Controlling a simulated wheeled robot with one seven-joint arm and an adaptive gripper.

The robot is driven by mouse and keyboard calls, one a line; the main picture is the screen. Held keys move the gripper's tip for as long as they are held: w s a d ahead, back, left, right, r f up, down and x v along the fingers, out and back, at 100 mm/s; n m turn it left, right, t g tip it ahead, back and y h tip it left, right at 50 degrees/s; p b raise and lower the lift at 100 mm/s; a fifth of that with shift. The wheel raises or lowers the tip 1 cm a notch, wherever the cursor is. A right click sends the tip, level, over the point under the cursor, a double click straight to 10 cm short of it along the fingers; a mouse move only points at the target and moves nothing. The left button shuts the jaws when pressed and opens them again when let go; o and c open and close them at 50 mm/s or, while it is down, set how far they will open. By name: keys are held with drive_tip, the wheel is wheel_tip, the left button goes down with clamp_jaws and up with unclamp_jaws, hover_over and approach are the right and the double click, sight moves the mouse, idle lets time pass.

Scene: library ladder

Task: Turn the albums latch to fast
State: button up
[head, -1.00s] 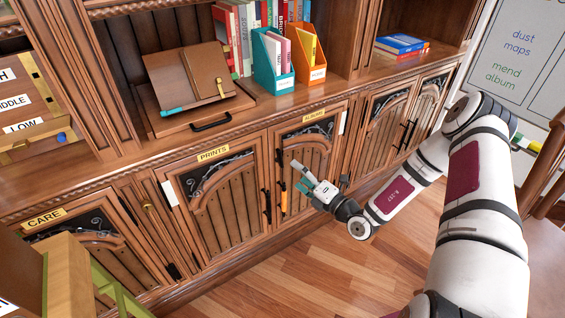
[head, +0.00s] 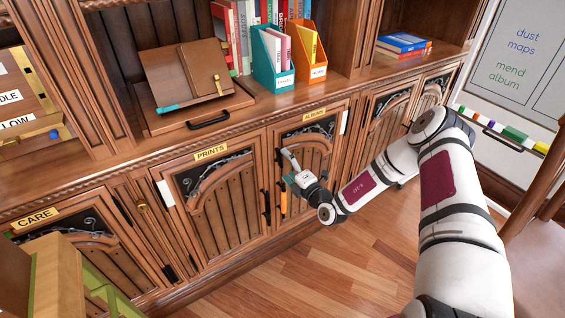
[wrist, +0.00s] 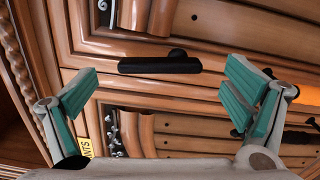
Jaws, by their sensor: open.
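The albums door (head: 313,160) stands closed under its yellow ALBUMS label (head: 318,113). In the wrist view a dark latch bar (wrist: 150,66) with a small round knob lies along the door's edge, beside the seam with the prints door. It is apart from both fingers, ahead of the gap between them. Its FAST marking is not readable. My gripper (wrist: 163,80) is open and empty, with teal pads on either side; in the head view my gripper (head: 287,166) is close in front of the albums door's left edge and partly hides that area.
The orange albums handle (head: 284,204) hangs just below my gripper, close to the dark prints handle (head: 266,208). The prints door (head: 222,200) is closed to the left. The cabinet top overhangs the doors. Wooden floor (head: 345,258) in front is clear.

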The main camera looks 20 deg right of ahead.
drive_tip(key=shift+x, duration=1.4)
drive_tip(key=shift+c, duration=0.2)
drive_tip(key=c, duration=1.1)
drive_tip(key=shift+s, duration=0.1)
